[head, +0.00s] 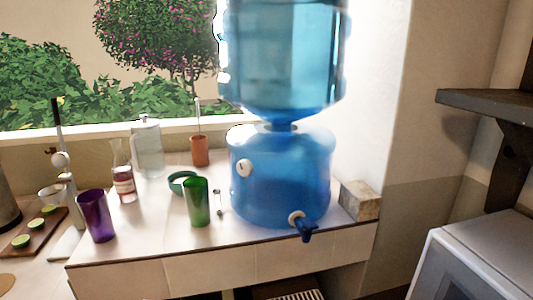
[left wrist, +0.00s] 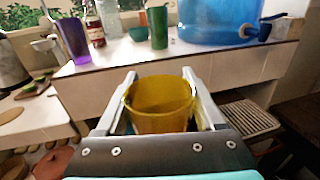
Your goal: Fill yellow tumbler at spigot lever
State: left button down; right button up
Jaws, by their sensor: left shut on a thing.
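The yellow tumbler (left wrist: 160,112) is between the fingers of my left gripper (left wrist: 160,76) in the left wrist view. The gripper is shut on it, and its open mouth faces up. They are in front of the tiled counter, apart from the spigot. The blue water dispenser (head: 282,180) stands on the counter in the head view. Its spigot lever (head: 306,231) is low on the front, over the counter edge. The spigot (left wrist: 248,31) also shows at upper right in the left wrist view. The tumbler and both grippers are outside the head view.
A green tumbler (head: 197,203), a purple tumbler (head: 96,217), a bottle (head: 124,183) and a glass pitcher (head: 148,150) stand left of the dispenser. A stone block (head: 360,200) is at its right. A slatted rack (left wrist: 240,118) lies below the counter.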

aim_at(308, 222)
jog(key=i+l+z, duration=0.1)
jog(key=z, duration=0.25)
jog(key=i+z, duration=0.35)
